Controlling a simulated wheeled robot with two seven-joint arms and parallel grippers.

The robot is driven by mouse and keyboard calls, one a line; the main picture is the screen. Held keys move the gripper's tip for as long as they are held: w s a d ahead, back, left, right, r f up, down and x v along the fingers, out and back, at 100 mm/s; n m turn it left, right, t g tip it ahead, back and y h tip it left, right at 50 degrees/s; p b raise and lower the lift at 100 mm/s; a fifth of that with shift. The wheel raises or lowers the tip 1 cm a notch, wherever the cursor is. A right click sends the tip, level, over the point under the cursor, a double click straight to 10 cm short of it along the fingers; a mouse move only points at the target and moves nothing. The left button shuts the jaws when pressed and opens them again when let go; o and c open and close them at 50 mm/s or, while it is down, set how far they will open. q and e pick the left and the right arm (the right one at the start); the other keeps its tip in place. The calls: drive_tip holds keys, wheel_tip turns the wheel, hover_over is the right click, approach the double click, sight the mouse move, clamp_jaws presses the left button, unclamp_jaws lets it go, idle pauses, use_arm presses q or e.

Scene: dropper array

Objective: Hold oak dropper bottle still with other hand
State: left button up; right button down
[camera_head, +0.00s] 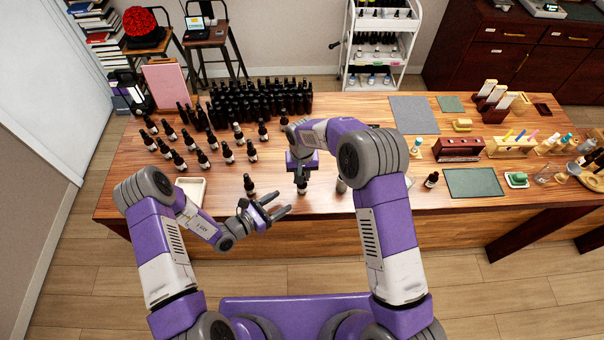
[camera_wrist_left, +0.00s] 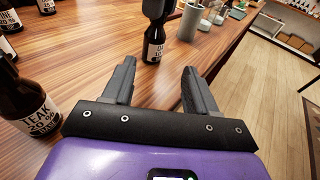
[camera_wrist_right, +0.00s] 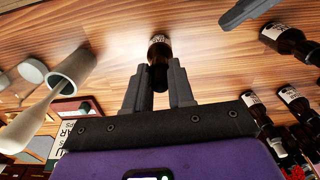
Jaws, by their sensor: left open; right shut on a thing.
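A dark dropper bottle (camera_head: 302,188) with a pale label stands upright near the table's front edge; its label is too small to read surely. My right gripper (camera_wrist_right: 160,75) comes down from above and is shut on the bottle's black top. The bottle's lower part also shows in the left wrist view (camera_wrist_left: 154,48). My left gripper (camera_head: 281,204) is open and empty, low at the front edge. Its fingers point towards the bottle, which stands beyond the fingertips, apart from them. I cannot tell which bottle is the oak one.
A bottle labelled teak (camera_wrist_left: 28,112) stands close to my left gripper's left side. Several more dropper bottles (camera_head: 228,152) fill the left of the wooden table (camera_head: 330,110). A white tray (camera_head: 190,188) lies at left.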

sight(298, 188)
use_arm(q)
drive_tip(key=shift+w+a, duration=0.1)
drive_tip(key=shift+w, duration=0.2)
drive_tip(key=shift+w+t, duration=0.2)
drive_tip(key=shift+t, duration=0.1)
drive_tip(key=shift+x, duration=4.7)
drive_tip(key=shift+s+f, duration=0.1)
drive_tip(key=c, duration=0.9)
drive_tip(key=shift+o, duration=0.2)
drive_tip(key=shift+c, duration=1.1)
drive_tip(key=shift+f, duration=0.15)
